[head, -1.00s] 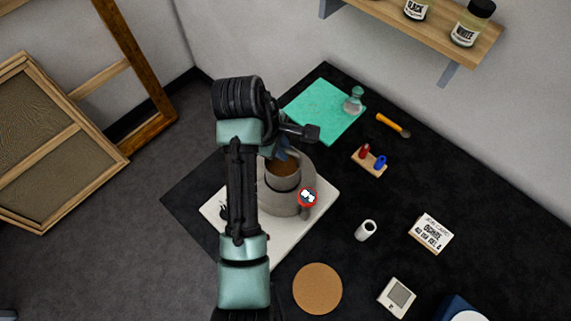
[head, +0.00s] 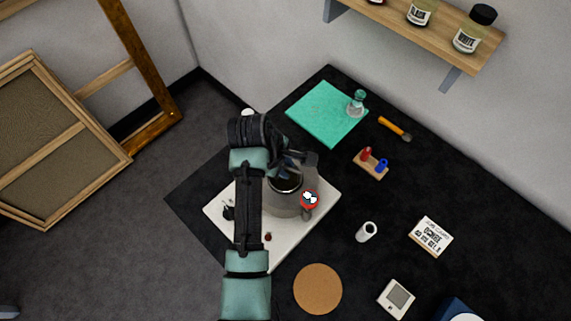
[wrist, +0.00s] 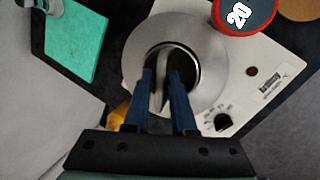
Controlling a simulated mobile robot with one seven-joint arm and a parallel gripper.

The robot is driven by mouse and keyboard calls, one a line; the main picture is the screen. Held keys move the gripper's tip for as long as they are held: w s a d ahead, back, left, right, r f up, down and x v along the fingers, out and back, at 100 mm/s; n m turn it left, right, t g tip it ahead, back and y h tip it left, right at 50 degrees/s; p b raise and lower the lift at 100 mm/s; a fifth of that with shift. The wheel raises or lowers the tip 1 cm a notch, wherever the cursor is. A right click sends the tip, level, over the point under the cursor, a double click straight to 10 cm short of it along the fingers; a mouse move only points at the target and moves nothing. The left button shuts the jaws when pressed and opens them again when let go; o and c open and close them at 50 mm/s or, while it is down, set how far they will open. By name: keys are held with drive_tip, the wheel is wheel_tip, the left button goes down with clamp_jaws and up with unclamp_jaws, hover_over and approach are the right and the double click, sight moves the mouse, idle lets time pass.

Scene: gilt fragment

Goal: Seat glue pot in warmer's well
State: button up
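The glue warmer is a grey cylinder (head: 287,206) on a white base plate (head: 235,220); it shows in the wrist view as a broad grey ring (wrist: 213,50). The glue pot (wrist: 186,58) is inside the ring's round well, with its shiny rim around a dark inside. My gripper (wrist: 161,76) is over the opening, its blue fingers on either side of the pot's grey strap-like handle (wrist: 163,64), seemingly closed on it. In the head view my gripper (head: 289,170) and arm partly cover the pot. Whether the pot touches the well's bottom is hidden.
A red-rimmed round dial marked 20 (wrist: 243,12) is close beside the warmer. A black knob (wrist: 222,122) is on the base plate. A green mat (head: 325,113) with a glass bottle (head: 357,103) lies behind. A cork disc (head: 318,289) and a white cylinder (head: 366,232) stand clear.

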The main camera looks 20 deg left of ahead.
drive_tip(key=shift+o, duration=1)
drive_tip(key=v, duration=1.2)
drive_tip(key=w+d+r+m+t+y, duration=0.2)
drive_tip(key=w+r+m+t, duration=0.35)
drive_tip(key=w+r, duration=0.65)
drive_tip(key=d+r+m+t+y, duration=0.15)
drive_tip(key=r+t, duration=0.25)
drive_tip(key=r, duration=0.5)
drive_tip(key=d+r+m+t+h, duration=0.1)
drive_tip(key=d+r+m+t, duration=0.2)
drive_tip(key=r, duration=0.5)
drive_tip(key=s+d+r+m+t, duration=0.2)
drive_tip(key=s+d+r+t, duration=0.1)
drive_tip(key=r, duration=0.5)
drive_tip(key=s+d+r+m+t+h, duration=0.1)
drive_tip(key=s+d+r+m+t, duration=0.2)
drive_tip(key=s+r, duration=0.3)
drive_tip(key=s+d+r+m+t, duration=0.3)
drive_tip(key=s+r+t, duration=0.1)
drive_tip(key=r, duration=0.7)
drive_tip(key=shift+s+d+r+t+b, duration=0.25)
drive_tip(key=shift+s+t+b, duration=0.15)
drive_tip(key=shift+t, duration=0.35)
